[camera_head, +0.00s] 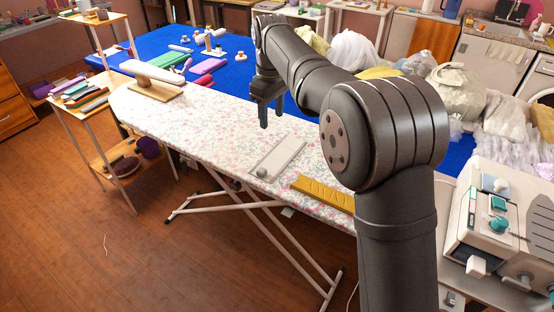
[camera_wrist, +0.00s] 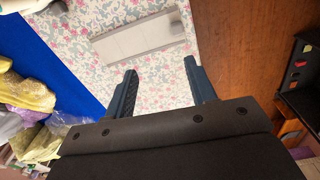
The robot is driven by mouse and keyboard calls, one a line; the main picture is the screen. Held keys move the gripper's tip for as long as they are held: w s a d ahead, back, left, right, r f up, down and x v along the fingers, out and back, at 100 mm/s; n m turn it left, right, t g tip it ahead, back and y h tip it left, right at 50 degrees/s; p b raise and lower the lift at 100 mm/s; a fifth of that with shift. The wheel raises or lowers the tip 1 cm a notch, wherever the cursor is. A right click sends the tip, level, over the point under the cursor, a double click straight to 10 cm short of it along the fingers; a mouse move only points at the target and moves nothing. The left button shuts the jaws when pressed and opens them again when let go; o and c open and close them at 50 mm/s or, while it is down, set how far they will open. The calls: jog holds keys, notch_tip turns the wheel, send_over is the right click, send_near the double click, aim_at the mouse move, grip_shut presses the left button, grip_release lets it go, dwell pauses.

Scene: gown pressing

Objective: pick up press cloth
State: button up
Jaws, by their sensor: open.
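A flat pale grey-white rectangle (camera_head: 279,157), which looks like the press cloth, lies on the floral ironing board (camera_head: 222,125). A small round grey thing (camera_head: 262,172) sits at its near corner. In the wrist view the pale rectangle (camera_wrist: 138,39) lies ahead of my fingertips, apart from them. My gripper (camera_head: 272,115) is open and empty, pointing down above the board, behind and slightly left of the rectangle in the head view. Its two fingers also show in the wrist view (camera_wrist: 161,70), with only floral cover between them.
A yellow strip (camera_head: 324,194) lies on the board right of the rectangle. A padded sleeve board (camera_head: 153,78) stands at the board's left end. A blue table (camera_head: 225,75) with small items is behind. White bags (camera_head: 458,91) and a machine (camera_head: 497,215) are at right.

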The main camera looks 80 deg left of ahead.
jog(key=s+f, duration=0.1)
jog(key=s, duration=0.3)
send_over(262, 169)
jog(key=shift+n, duration=0.4)
jog(key=f, duration=1)
jog(key=shift+s+a+f, duration=0.2)
jog(key=shift+a, duration=0.1)
jog(key=shift+f, duration=0.55)
jog(key=f, duration=0.2)
jog(key=d+f, duration=0.1)
jog(key=f, duration=0.1)
jog(key=shift+w+f, duration=0.1)
jog(key=shift+a+f, duration=0.1)
jog(key=shift+f, duration=0.45)
jog(key=c, duration=1.1)
jog(key=shift+o, duration=0.2)
